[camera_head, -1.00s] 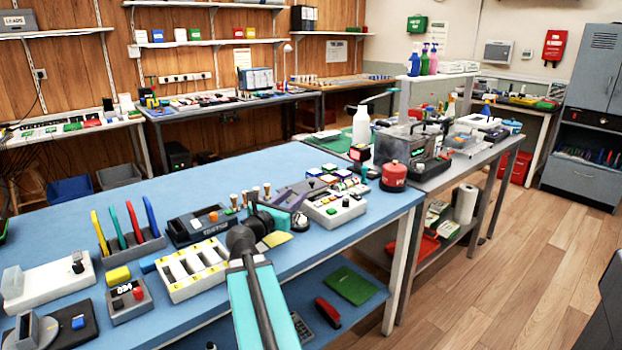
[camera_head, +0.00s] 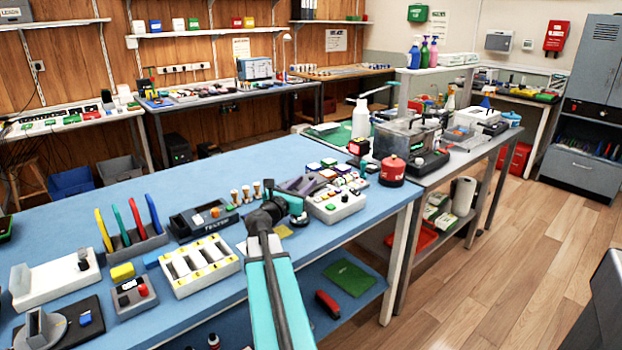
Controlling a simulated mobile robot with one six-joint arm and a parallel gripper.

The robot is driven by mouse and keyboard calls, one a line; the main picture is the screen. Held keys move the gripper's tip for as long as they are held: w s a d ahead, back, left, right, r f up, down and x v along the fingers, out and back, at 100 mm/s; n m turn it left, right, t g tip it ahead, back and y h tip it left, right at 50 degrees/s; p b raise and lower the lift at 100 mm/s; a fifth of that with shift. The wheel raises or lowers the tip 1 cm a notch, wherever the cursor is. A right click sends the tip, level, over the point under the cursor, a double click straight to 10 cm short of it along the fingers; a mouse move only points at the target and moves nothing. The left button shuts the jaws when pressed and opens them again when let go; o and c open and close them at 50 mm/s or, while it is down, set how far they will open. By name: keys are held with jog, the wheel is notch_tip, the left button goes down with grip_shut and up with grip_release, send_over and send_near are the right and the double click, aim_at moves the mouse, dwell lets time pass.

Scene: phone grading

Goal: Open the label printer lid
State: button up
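My gripper (camera_head: 302,187) is at the end of my teal and black arm, over the right part of the blue bench. It is small and partly hidden behind my wrist, so I cannot tell whether its fingers are open or shut.
A black tester (camera_head: 200,220), a white slotted tray (camera_head: 200,262) and a rack of coloured tools (camera_head: 132,243) stand left of my arm. Small coloured blocks lie behind the white device. The blue bench's back left is clear.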

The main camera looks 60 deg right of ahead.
aim_at(311, 177)
jog(key=shift+w+d, duration=0.2)
jog(key=shift+d, duration=2.5)
grip_shut()
